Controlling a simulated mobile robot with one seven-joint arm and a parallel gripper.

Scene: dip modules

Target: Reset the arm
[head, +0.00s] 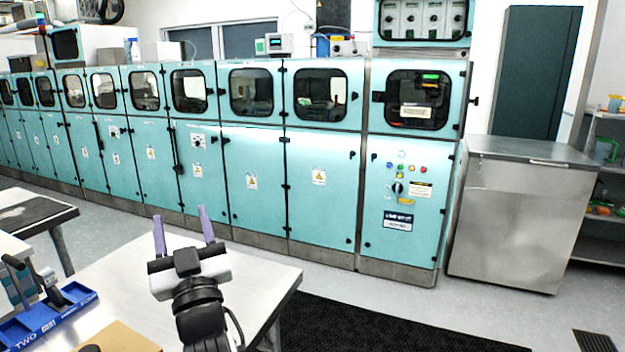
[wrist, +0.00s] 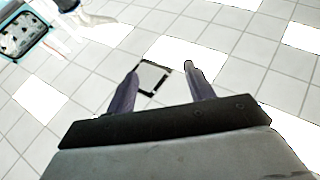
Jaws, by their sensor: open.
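My gripper (head: 183,232) shows in the head view at the lower left, above the white table (head: 262,274). Its two purple fingers point up and away, spread apart with nothing between them. In the wrist view my gripper (wrist: 160,80) is also open and empty.
A blue tool holder (head: 55,318) with dark-handled tools stands on the table at the left. A brown board (head: 118,337) lies at the front edge. Teal cabinets (head: 250,180) line the back. A steel cabinet (head: 515,215) stands at the right. A black mat (head: 380,328) covers floor.

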